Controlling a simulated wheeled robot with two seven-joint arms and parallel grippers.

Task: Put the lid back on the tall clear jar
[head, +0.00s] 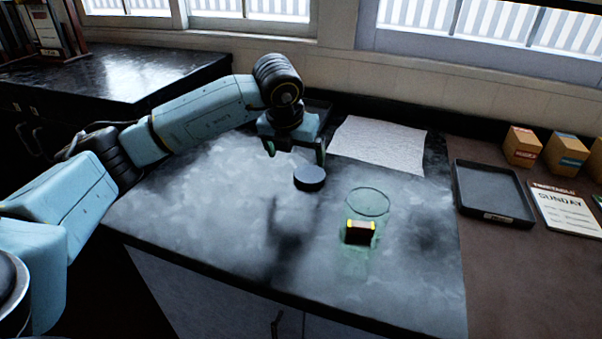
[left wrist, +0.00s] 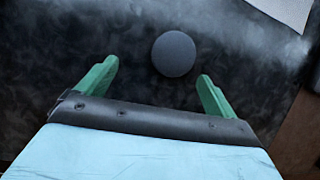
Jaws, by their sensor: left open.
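The tall clear jar (head: 368,214) stands upright near the front of the counter, with an open greenish rim and a dark block with yellow ends showing through its wall. The lid (head: 310,178), a dark round disc, lies flat on the counter to the left of and behind the jar. My left gripper (head: 296,154) is open and empty above and just behind the lid. In the left wrist view the lid (left wrist: 173,54) shows ahead of the two green fingertips of my left gripper (left wrist: 158,72), between their lines and apart from both. My right gripper is out of view.
A pale sheet (head: 378,144) lies behind the lid and jar. To the right are a black tray (head: 494,192), a printed card (head: 570,208) and small boxes (head: 523,146). The counter (head: 190,200) left of the lid is clear.

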